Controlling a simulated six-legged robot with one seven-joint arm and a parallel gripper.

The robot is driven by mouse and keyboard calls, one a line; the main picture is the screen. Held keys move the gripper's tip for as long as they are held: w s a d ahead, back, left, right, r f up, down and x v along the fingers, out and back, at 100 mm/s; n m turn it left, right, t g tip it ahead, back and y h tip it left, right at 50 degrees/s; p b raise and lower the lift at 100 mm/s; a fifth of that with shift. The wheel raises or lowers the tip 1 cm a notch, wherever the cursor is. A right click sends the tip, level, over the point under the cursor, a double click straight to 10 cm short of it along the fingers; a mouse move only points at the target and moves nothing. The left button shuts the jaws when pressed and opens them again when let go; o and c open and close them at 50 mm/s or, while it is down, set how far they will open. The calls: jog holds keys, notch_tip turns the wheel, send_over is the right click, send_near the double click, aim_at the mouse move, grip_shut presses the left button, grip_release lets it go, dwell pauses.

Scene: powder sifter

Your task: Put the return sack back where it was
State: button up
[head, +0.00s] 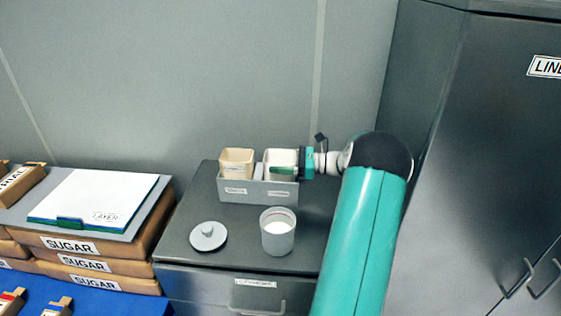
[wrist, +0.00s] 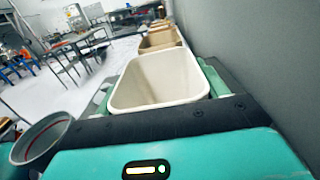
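Two pale, open-topped square containers stand side by side in a grey labelled holder (head: 257,191) on the dark cabinet top. The labels are too small to read, so I cannot tell for sure which is the return sack. My gripper (head: 284,169) is at the right, whiter container (head: 281,158), with one green finger across its front. In the wrist view this container (wrist: 160,78) sits between the two green fingers, with no clear gap at either side. It looks upright and empty inside. The left, creamier container (head: 237,162) stands free of my gripper.
A grey cup (head: 277,236) of white powder and a round grey lid (head: 208,236) lie in front of the holder. Sugar sacks (head: 100,266) with a notepad (head: 95,196) on top are at left. A wall is behind; a tall dark cabinet (head: 470,170) stands at right.

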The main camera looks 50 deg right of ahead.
jog(key=o, duration=0.5)
jog(key=shift+s+f, duration=0.1)
jog(key=shift+f, duration=0.8)
notch_tip(320, 180, up, 5)
jog(key=shift+f, duration=0.1)
jog(key=s+a+r, duration=0.9)
jog(key=s+r, duration=0.1)
jog(key=shift+s, duration=0.25)
